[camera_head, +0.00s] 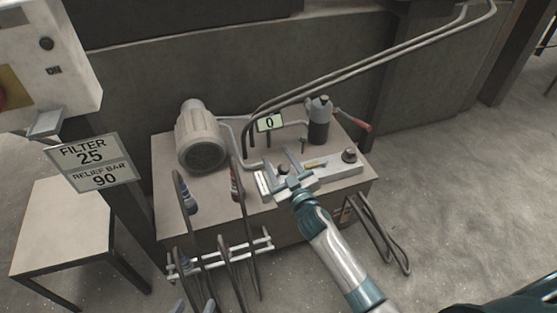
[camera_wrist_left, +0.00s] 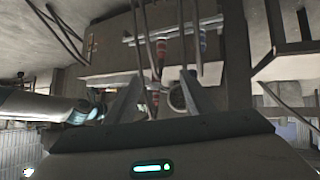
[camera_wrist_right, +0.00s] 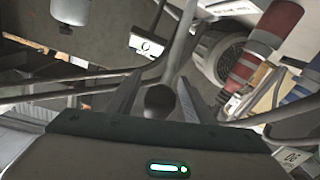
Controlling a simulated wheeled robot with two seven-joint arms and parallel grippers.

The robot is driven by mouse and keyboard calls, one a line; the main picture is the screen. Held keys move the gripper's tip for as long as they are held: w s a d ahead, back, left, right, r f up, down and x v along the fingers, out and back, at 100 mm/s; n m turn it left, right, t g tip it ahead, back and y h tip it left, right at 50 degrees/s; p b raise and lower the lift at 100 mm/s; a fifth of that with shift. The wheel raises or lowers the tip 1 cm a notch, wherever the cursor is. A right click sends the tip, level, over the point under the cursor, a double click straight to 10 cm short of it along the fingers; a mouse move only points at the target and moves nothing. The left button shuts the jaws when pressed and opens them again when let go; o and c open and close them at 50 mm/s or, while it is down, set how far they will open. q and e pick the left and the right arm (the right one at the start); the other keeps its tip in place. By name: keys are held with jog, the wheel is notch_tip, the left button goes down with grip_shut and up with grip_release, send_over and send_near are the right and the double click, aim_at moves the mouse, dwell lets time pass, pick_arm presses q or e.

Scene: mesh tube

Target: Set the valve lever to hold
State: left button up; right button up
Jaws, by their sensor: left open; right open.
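My right gripper (camera_head: 287,166) is open over the pale valve block (camera_head: 332,176) on the bench top. In the right wrist view, a rod with a dark round knob (camera_wrist_right: 160,100), which looks like the valve lever, stands between the open fingers (camera_wrist_right: 158,95). I cannot tell whether they touch it. Lever markings are not readable. Another dark knob (camera_head: 349,155) sits at the block's right end. My left gripper (camera_head: 192,307) is at the bottom edge of the head view, mostly cut off; in the left wrist view its fingers (camera_wrist_left: 160,90) are apart and empty.
A motor (camera_head: 201,140), a small display reading 0 (camera_head: 269,123), a dark bottle-like reservoir (camera_head: 319,125) and a red-handled lever (camera_head: 361,125) stand on the bench. Hoses hang at a white rack (camera_head: 222,258) in front. A sign (camera_head: 92,162) reads FILTER 25, RELIEF BAR 90.

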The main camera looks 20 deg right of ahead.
grip_shut()
